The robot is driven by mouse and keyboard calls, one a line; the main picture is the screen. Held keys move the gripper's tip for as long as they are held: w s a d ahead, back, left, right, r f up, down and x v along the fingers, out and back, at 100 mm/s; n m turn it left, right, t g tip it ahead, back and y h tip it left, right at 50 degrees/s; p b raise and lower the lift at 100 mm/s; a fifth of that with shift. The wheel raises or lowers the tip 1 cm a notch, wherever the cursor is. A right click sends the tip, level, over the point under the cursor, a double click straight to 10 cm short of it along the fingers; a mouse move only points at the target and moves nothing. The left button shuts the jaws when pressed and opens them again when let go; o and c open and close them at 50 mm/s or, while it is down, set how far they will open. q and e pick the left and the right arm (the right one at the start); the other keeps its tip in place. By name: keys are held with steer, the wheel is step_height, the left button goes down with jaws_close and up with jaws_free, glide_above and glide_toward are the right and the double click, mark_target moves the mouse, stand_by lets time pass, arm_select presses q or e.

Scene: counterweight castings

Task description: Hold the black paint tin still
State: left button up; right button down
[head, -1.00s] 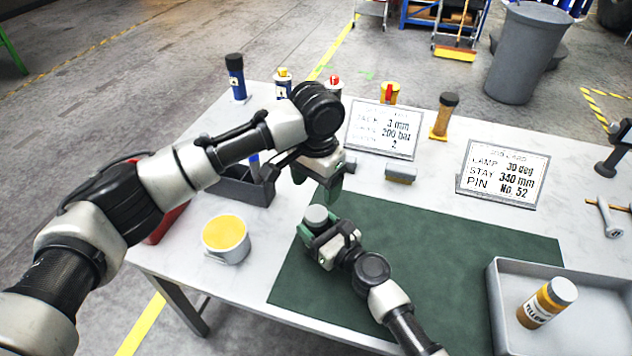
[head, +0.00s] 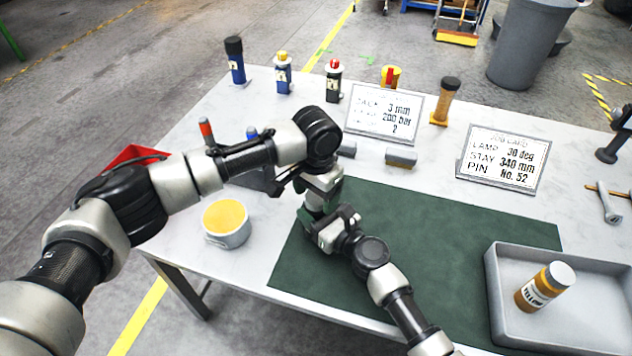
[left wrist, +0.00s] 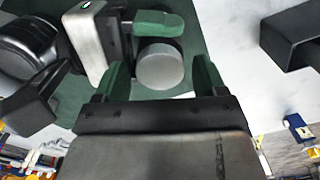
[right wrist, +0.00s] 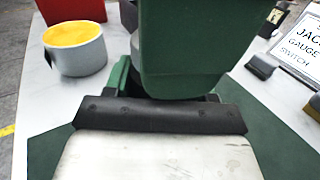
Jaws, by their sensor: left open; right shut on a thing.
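The tin shows its round grey lid (left wrist: 160,67) in the left wrist view; its side and label are hidden. My right gripper (head: 316,216) is shut on it over the green mat (head: 440,235); one of its green fingers touches or nearly touches the lid's edge in the left wrist view. My left gripper (head: 322,192) is open directly above the tin, its green fingers on either side of the lid in the left wrist view, with gaps showing. In the right wrist view a green left finger (right wrist: 195,50) covers most of the tin.
A tin labelled yellow (head: 545,287) lies tilted in a grey tray (head: 492,290) at right. A pot of yellow content (head: 226,222) stands at left, near a dark bin and a red bin (head: 135,155). Cards (head: 385,113) and several bottles line the back.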

arm_select(q)
steer(key=shift+f, duration=0.15)
steer(key=shift+c, duration=0.3)
steer(key=c, duration=0.9)
steer(key=shift+o, duration=0.2)
steer(key=shift+m, duration=0.9)
steer(key=o, duration=1.1)
step_height(320, 180, up, 12)
steer(key=shift+r, duration=0.1)
arm_select(e)
steer(key=shift+c, duration=1.4)
jaws_free()
